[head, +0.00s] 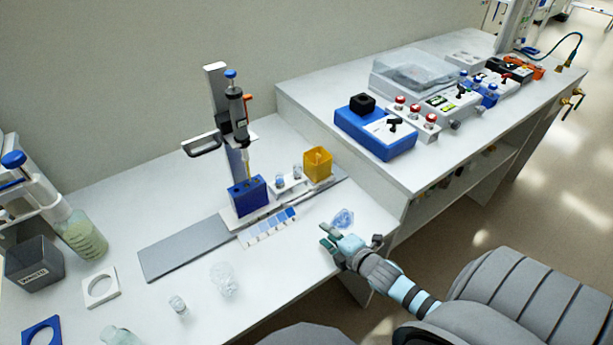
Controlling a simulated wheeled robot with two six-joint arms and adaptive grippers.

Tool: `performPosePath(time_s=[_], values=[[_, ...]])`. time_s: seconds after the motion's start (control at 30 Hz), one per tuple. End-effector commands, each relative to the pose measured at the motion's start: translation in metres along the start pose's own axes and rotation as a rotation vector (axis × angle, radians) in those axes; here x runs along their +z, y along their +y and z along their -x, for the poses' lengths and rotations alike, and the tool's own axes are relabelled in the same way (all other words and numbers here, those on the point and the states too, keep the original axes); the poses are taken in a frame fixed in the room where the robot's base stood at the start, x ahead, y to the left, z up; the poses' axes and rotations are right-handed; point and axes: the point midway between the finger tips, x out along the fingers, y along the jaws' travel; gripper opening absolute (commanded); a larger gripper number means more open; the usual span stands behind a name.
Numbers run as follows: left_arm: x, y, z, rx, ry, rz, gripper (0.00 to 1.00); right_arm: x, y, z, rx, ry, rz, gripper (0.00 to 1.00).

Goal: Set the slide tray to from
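A flat grey rail (185,250) lies along the bench. A white sliding tray (231,219) sits on it, carrying a blue block (248,196) under an upright dispenser (236,115). A strip of blue-shaded squares (270,228) runs along the front of the rail, below the blue block. My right gripper (326,236) is just right of the strip, low over the bench's front edge and apart from the tray. Its fingertips look spread with nothing between them. My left gripper is not in view.
A yellow cup (317,164) and a small white vial rack (290,187) stand right of the blue block. A clear crumpled item (343,218) lies just behind my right gripper. Glassware (224,279) and a vial (179,307) stand in front of the rail. A higher bench (440,170) bounds the right.

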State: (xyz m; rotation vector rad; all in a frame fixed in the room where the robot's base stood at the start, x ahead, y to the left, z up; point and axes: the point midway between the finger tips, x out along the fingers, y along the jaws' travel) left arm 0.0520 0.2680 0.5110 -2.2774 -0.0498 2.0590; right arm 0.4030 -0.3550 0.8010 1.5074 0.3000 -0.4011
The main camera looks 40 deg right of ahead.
Motion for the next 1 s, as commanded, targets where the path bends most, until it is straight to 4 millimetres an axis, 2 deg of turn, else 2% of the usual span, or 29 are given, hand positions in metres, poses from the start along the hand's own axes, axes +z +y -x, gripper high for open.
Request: performPosePath(time_s=[0.03,0.1,0.2,0.27,0.37,0.5,0.7,0.8,1.0], values=[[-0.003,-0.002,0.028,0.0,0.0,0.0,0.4,0.015,0.012,0.015,0.034,0.029,-0.023,0.3],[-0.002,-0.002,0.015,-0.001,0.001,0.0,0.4,0.024,0.007,0.013,0.131,0.04,-0.06,0.3],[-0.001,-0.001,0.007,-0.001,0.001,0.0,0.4,0.023,0.021,0.011,0.235,0.047,-0.055,0.3],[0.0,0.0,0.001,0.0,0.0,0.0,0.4,0.021,0.023,0.005,0.247,0.048,-0.036,0.3],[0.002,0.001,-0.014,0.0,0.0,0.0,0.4,0.02,0.025,-0.016,0.247,0.047,-0.036,0.3],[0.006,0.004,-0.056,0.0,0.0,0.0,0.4,0.018,0.027,-0.049,0.248,0.049,-0.035,0.3],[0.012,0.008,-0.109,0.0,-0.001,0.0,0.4,0.017,0.036,-0.087,0.247,0.046,-0.04,0.3],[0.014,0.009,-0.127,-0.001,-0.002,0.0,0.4,0.015,0.043,-0.105,0.246,0.049,-0.04,0.3],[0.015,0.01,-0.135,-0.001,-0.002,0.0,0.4,0.015,0.055,-0.125,0.242,0.047,-0.04,0.3]])
